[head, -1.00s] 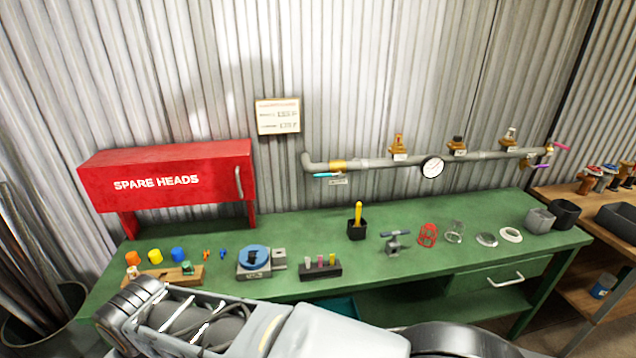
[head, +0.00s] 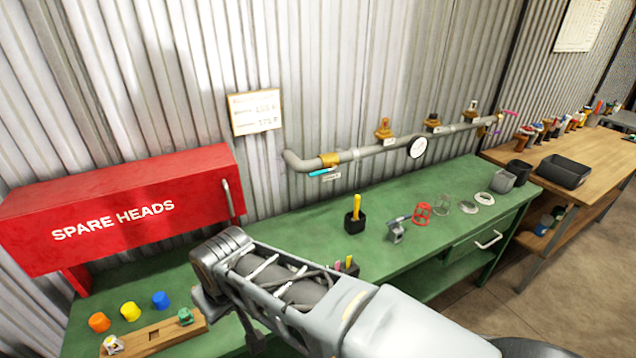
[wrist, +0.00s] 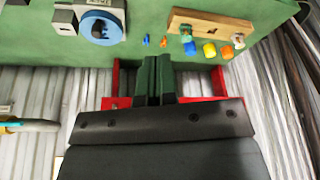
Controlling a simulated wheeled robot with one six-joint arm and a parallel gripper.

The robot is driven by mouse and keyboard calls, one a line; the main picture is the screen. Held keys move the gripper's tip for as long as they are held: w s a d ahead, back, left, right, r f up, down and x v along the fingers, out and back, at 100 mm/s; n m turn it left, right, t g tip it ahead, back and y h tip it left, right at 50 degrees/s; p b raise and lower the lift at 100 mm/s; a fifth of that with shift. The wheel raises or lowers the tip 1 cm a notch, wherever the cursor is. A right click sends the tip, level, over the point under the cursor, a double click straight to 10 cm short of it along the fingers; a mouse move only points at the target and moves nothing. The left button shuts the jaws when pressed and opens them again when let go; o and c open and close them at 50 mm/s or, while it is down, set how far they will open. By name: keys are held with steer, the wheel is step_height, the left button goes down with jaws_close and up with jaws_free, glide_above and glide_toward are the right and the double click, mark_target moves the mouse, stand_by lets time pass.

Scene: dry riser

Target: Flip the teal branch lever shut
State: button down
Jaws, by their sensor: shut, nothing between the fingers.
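The teal lever (head: 320,172) sits just under the brass fitting (head: 329,160) near the left end of the grey wall pipe (head: 365,152). It looks roughly in line with the pipe. In the wrist view a bit of the teal lever (wrist: 12,122) shows at the left edge, partly cut off. My gripper (wrist: 152,62) is shut and empty in the wrist view, over the back of the green bench by the red cabinet, well apart from the lever. In the head view my arm stands over the bench front, left of and below the lever; the fingertips cannot be made out there.
The red SPARE HEADS cabinet (head: 120,205) stands at the left. A black cup with a yellow-handled tool (head: 355,222) stands on the green bench (head: 290,225) below the pipe. A pressure gauge (head: 418,148) and several valves are farther right. A wooden block (head: 155,335) lies front left.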

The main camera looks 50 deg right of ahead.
steer(key=shift+s, duration=0.1)
steer(key=w+d+f+n+g+h+b, duration=0.35)
steer(key=d+h, duration=0.25)
steer(key=d, duration=0.5)
steer(key=w+d+f+n+g+h+b, duration=0.25)
steer(key=d+n+g+h+b, duration=0.2)
steer(key=d, duration=0.55)
steer(key=w+d+f+n+g+h+b, duration=0.1)
steer(key=w+d+n+h+b, duration=0.5)
steer(key=w+d+n+h, duration=0.4)
steer(key=w+d+h, duration=0.1)
steer(key=w+h, duration=0.1)
steer(key=h, duration=0.1)
steer(key=shift+w+f, duration=0.15)
steer(key=shift+w, duration=0.2)
steer(key=shift+h, duration=0.25)
glide_toward(323, 172)
steer(key=d+r, duration=0.2)
steer(key=shift+w+d+p, duration=0.25)
steer(key=shift+w+p, duration=0.1)
